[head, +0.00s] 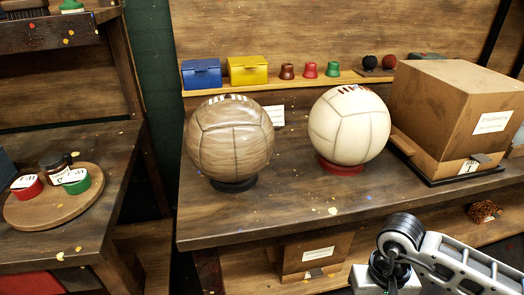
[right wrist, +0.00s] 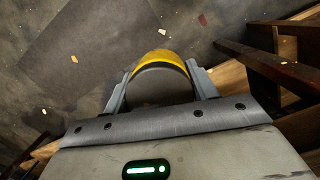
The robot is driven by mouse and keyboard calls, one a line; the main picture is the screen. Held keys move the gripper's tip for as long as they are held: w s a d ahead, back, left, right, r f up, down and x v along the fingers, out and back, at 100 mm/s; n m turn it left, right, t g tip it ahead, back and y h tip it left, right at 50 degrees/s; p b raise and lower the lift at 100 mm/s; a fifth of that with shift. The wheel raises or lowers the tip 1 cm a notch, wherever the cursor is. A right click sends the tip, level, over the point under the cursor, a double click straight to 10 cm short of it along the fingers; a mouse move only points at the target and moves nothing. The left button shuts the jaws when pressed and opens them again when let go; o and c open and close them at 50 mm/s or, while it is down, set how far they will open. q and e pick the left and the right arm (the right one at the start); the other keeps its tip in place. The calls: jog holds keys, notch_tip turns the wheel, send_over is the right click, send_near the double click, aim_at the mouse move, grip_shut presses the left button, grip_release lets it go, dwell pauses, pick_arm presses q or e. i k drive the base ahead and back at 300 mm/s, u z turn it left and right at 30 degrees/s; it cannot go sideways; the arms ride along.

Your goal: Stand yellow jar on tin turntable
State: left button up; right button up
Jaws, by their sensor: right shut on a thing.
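My right gripper (right wrist: 160,74) is shut on the yellow jar (right wrist: 161,57) in the right wrist view. The jar shows a yellow side and a dark grey round end between the two fingers, above the floor. A round, tan, wood-looking turntable (head: 30,213) lies on the left bench in the head view. It carries a red tin (head: 27,190), a dark brown jar (head: 54,169) and a green tin (head: 76,184), with bare surface at its front. My right arm shows at the lower right of the head view, but its fingers and the jar are outside that view. My left gripper is not in view.
A middle workbench (head: 330,215) holds a brown ball (head: 230,140), a cream ball (head: 349,125) and a wooden box (head: 450,100). A shelf behind has blue (head: 201,74) and yellow (head: 248,71) boxes. A gap separates the two benches.

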aim_at(48, 200)
jog(key=u, duration=2.05)
